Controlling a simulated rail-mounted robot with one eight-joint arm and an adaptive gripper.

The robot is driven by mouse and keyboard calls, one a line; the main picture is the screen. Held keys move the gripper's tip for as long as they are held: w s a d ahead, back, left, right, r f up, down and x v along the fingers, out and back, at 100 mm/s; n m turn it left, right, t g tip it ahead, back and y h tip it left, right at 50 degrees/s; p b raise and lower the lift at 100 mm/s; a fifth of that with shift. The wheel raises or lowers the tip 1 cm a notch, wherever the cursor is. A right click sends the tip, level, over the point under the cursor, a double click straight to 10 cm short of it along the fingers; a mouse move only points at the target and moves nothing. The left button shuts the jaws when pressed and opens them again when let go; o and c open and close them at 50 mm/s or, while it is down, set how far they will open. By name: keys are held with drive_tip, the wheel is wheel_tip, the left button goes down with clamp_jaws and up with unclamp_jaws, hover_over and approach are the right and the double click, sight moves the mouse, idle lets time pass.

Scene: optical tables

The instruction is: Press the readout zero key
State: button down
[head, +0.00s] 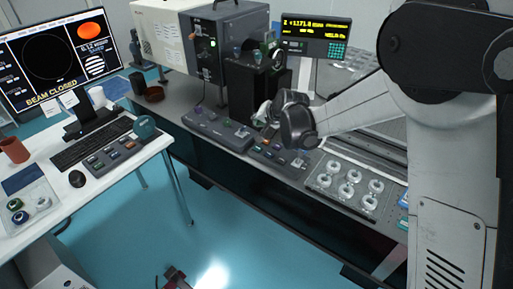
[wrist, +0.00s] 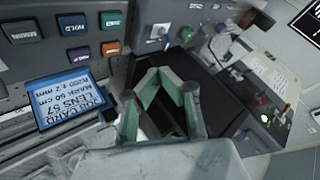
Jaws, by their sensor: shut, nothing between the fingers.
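The readout (head: 316,37) is a dark box at the back right in the head view, with lit yellow text reading about Z +1171.8. Its green-lit keypad (head: 337,50) is at the lower right of its face. The key labels are too small to read, so I cannot tell which is the zero key. My gripper (head: 262,113) is in front of and below the readout, to its left, clear of the keypad. In the wrist view my gripper (wrist: 168,76) shows greenish finger pads. It is shut and empty. I cannot make out the readout keypad there.
Coloured buttons (wrist: 110,47) and a blue job card (wrist: 73,96) are left of my gripper in the wrist view. A tray of round parts (head: 346,188) is at the bench's front right. A monitor desk (head: 150,150) stands left, with open floor (head: 215,235) between.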

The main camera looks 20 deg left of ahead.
sight(258, 148)
drive_tip(key=shift+f, duration=0.1)
wheel_tip(258, 148, down, 8)
drive_tip(key=b, duration=0.4)
drive_tip(key=shift+f+b, duration=0.3)
drive_tip(key=shift+b, duration=0.15)
drive_tip(key=shift+f, duration=0.15)
idle(1.1)
drive_tip(key=shift+f+b, duration=0.3)
drive_tip(key=shift+b, duration=0.25)
drive_tip(key=shift+f+b, duration=0.4)
idle(0.6)
drive_tip(key=shift+r, duration=0.1)
drive_tip(key=shift+r+p, duration=0.3)
drive_tip(key=shift+r, duration=0.45)
drive_tip(key=shift+r, duration=0.1)
